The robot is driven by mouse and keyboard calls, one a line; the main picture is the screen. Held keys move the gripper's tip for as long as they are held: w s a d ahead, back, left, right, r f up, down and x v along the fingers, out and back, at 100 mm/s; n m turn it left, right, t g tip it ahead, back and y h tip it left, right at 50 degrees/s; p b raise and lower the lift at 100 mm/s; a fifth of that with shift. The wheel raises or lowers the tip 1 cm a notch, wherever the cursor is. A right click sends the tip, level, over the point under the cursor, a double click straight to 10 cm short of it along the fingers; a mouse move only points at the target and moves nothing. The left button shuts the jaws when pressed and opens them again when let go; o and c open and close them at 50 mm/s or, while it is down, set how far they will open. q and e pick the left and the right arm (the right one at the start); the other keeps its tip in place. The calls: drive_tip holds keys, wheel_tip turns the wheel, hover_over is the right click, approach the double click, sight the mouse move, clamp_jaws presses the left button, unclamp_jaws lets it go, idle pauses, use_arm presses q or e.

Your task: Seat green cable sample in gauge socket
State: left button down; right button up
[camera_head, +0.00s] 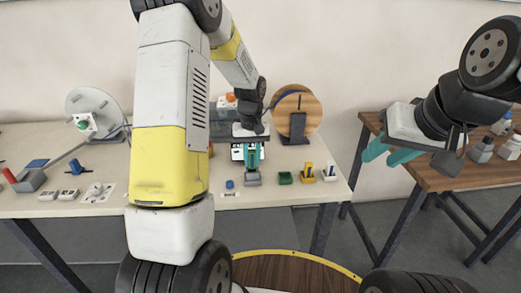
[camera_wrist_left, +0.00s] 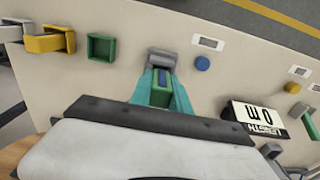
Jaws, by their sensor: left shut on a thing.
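The green cable sample (camera_wrist_left: 161,94) shows between the teal fingers of my left gripper (camera_wrist_left: 163,82) in the left wrist view. The gripper is shut on it. A grey block, which looks like the gauge socket (camera_wrist_left: 162,56), is right at the fingertips; it stands near the bench's front edge in the head view (camera_head: 253,181). In the head view my left gripper (camera_head: 252,165) points down just above this block. I cannot tell whether the sample touches or enters it; the fingers hide its end. My right gripper (camera_head: 389,152) is open and empty, right of the bench.
A green bin (camera_head: 285,178), a yellow holder (camera_head: 307,173) and a white-and-blue holder (camera_head: 329,173) stand right of the block. A blue button (camera_head: 229,184) is to its left. A length display (camera_wrist_left: 262,117) and a wooden reel (camera_head: 298,112) stand behind.

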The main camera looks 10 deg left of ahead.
sight(252, 151)
use_arm(q)
drive_tip(key=shift+f, duration=0.85)
drive_tip(key=c, duration=1.1)
unclamp_jaws()
drive_tip(key=shift+c, duration=0.2)
drive_tip(key=shift+r, duration=3.9)
drive_tip(key=shift+r, duration=0.1)
drive_tip(key=s+d+r+m+t+h, duration=0.1)
drive_tip(key=s+r+m+t, duration=0.1)
drive_tip(key=s+r, duration=0.6)
drive_tip(key=s+d+r+m+t+h, duration=0.1)
drive_tip(key=s+r+t, duration=0.3)
drive_tip(key=s, duration=1.2)
wheel_tip(252, 151, up, 4)
drive_tip(key=shift+s+r+m, duration=0.1)
drive_tip(key=shift+s+m, duration=0.05)
drive_tip(key=shift+m, duration=0.25)
